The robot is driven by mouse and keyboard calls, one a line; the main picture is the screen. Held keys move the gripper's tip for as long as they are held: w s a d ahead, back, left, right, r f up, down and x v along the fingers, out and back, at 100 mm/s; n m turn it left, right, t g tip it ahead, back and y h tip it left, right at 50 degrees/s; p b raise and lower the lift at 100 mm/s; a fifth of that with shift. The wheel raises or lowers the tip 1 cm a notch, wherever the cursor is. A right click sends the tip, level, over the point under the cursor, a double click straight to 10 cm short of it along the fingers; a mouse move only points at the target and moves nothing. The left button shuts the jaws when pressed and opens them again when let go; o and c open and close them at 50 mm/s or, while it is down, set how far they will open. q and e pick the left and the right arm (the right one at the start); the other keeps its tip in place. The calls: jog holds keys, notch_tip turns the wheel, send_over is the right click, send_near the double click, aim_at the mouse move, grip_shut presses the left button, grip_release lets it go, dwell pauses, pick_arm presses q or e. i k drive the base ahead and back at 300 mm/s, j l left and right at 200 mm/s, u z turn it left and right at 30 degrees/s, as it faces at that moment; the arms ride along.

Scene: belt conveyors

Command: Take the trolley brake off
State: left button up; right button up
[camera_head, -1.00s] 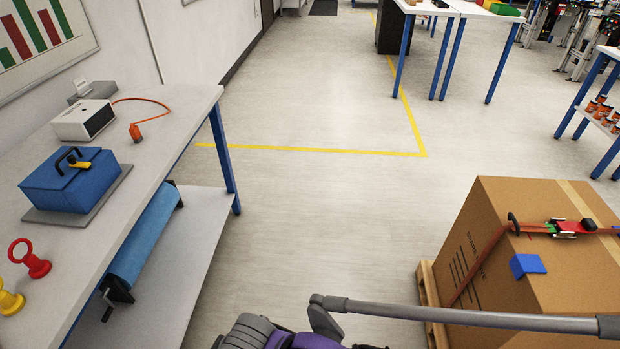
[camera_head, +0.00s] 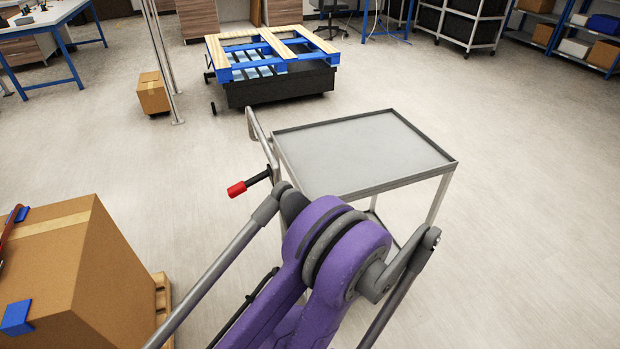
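The trolley (camera_head: 365,148) stands just ahead, right of centre, with a flat, empty grey top and metal legs. Its push handle (camera_head: 262,138) rises at the left end. A dark lever with a red grip (camera_head: 237,188), probably the brake, sticks out to the left below the handle. My purple and grey arm covers the near left corner and part of the legs. The wheels are hidden or unclear. Neither gripper is in view.
A strapped cardboard box (camera_head: 88,262) on a wooden pallet (camera_head: 162,300) stands at the lower left. A blue and wood pallet (camera_head: 268,52) on a dark base stands behind the trolley. A small carton (camera_head: 153,93) is by thin posts. Floor right of the trolley is clear.

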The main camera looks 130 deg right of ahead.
aim_at(239, 188)
jog(key=z, duration=3.6)
